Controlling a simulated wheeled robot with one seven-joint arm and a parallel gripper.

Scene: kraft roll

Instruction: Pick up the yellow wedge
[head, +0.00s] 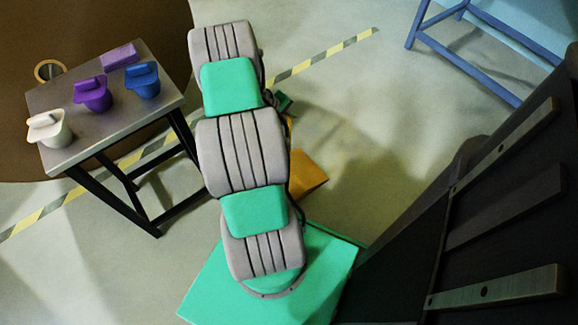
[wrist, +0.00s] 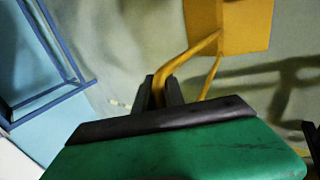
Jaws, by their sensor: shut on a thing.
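The yellow wedge (wrist: 245,28) is at the upper right of the wrist view, with a bent yellow handle (wrist: 192,53) running from it to my gripper. My gripper (wrist: 163,92) has its two dark fingers shut on the handle. In the head view, an orange-yellow part of the wedge (head: 308,174) shows just right of my arm. The arm hides the rest of it and most of my gripper there. A shadow lies on the floor beside the wedge in the wrist view. I cannot tell for certain whether the wedge touches the floor.
A small metal-topped table (head: 110,128) at the left holds white, purple and blue lidded tubs and a purple block. A blue frame (head: 465,60) stands at the upper right. A dark structure (head: 500,210) fills the right side. Floor between them is clear.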

